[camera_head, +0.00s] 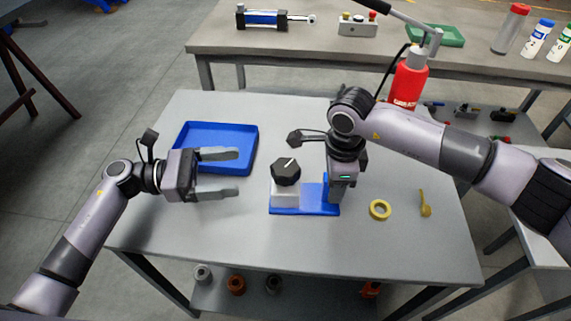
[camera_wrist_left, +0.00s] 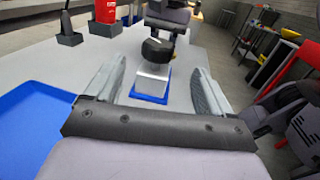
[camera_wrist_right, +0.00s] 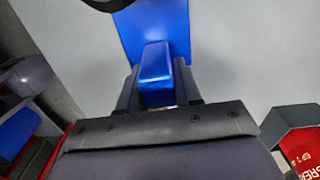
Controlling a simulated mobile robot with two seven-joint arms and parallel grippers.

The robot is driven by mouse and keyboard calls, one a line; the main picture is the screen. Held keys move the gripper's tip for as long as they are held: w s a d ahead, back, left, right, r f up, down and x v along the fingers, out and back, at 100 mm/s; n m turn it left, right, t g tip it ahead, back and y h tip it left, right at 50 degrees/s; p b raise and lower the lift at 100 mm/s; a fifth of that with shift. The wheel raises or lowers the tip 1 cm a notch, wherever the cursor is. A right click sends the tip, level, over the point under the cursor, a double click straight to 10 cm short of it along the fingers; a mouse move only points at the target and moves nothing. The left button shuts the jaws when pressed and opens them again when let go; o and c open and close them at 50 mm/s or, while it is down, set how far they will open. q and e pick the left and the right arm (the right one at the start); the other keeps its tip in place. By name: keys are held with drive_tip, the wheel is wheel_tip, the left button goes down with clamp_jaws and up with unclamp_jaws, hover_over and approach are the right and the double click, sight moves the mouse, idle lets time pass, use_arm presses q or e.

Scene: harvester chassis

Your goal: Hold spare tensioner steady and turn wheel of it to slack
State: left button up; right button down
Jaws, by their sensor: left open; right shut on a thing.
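The spare tensioner stands on the grey table, with a blue base (camera_head: 290,211), a light grey block and a black wheel (camera_head: 286,170) with a white mark on top. In the left wrist view the wheel (camera_wrist_left: 157,50) is straight ahead, above the light block (camera_wrist_left: 153,80). My right gripper (camera_head: 340,197) points down and is shut on the tensioner's blue upright part (camera_wrist_right: 156,75) at its right end. My left gripper (camera_head: 232,173) is open and empty, held level to the left of the wheel and apart from it, its fingers pointing right.
A blue tray (camera_head: 217,128) lies behind my left gripper. A yellow ring (camera_head: 380,210) and a yellow spoon-like piece (camera_head: 425,204) lie to the right. A red grease container (camera_head: 408,80) stands behind my right arm. The table's front is clear.

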sight(286, 166)
use_arm(q)
drive_tip(key=d, duration=0.4)
drive_tip(key=w+d, duration=0.1)
drive_tip(key=d, duration=0.6)
drive_tip(key=shift+w+d+f, duration=0.1)
drive_tip(key=shift+w+d, duration=0.2)
drive_tip(key=shift+d, duration=0.1)
drive_tip(key=shift+c, duration=0.3)
drive_tip(key=c, duration=0.9)
